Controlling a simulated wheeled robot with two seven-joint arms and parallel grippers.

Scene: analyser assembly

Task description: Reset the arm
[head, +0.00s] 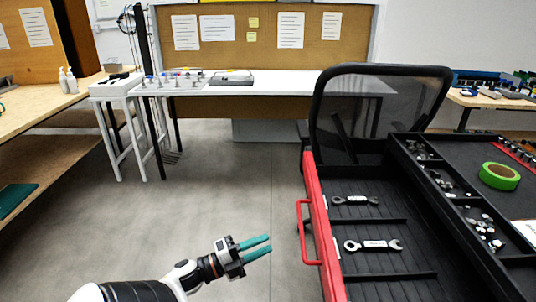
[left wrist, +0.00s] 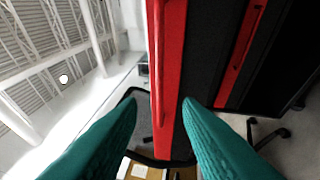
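My left gripper (head: 256,248) reaches in from the bottom left of the head view, over the bare floor. Its two teal fingers point right, towards the red tool cabinet's drawer, and sit apart from the red handle (head: 304,232). The fingers (left wrist: 160,135) are apart in the left wrist view, with nothing held between them. The red drawer front (left wrist: 170,70) and its handle show beyond them. My right gripper is not in view. The open drawer (head: 385,225) holds two wrenches, the farther one (head: 355,200) and the nearer one (head: 373,245).
A black mesh chair (head: 380,105) stands behind the drawer. A green tape roll (head: 499,176) and small metal parts lie on the cabinet top at the right. A white table (head: 290,82) stands at the back, a wooden bench (head: 30,120) at the left. The middle floor is clear.

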